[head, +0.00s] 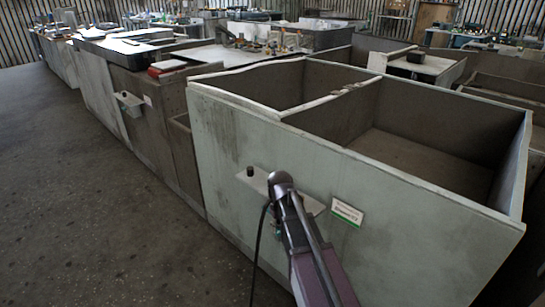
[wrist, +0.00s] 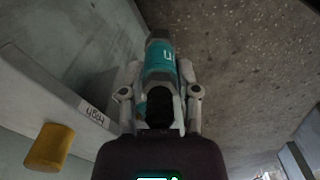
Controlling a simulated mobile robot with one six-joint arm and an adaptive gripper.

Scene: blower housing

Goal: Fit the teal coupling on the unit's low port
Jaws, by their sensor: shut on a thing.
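In the wrist view the teal coupling (wrist: 159,60), a cylinder with grey parts and a white mark, sits between the fingers of my gripper (wrist: 160,85). My gripper is shut on it. The coupling's far end points up the picture, with dark floor to its right and a grey wall to its left. In the head view my arm reaches to the front of the pale green unit (head: 300,160), and my gripper and the coupling are hidden. I cannot make out the low port in either view.
A grey ledge (wrist: 50,90) with a label lies left of my gripper, with a yellow cylinder (wrist: 50,148) beside it. In the head view a shelf (head: 252,183) with a dark knob (head: 250,171) sticks out, and a black cable (head: 258,238) hangs there. Floor at left is clear.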

